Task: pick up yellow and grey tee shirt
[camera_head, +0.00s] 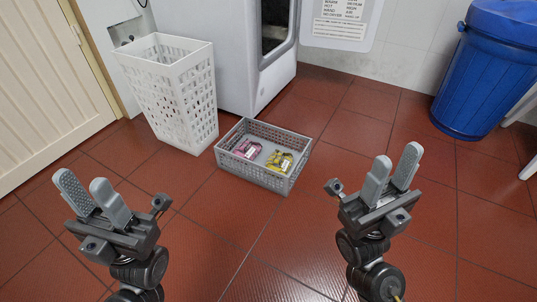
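A yellow and grey folded tee shirt (279,161) lies in the right part of a low grey crate (262,178) on the floor. A pink folded garment (247,149) lies to its left in the same crate. My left gripper (92,190) is at the lower left, its two fingers apart and nothing between them. My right gripper (396,165) is at the right of the crate, its fingers apart and empty. Both grippers are clear of the crate and the tee shirt.
A tall white laundry basket (175,95) stands behind and left of the crate. A white machine (225,50) is behind it. A blue lidded bin (485,75) stands at the back right. Red tiled floor (265,240) in front of the crate is clear.

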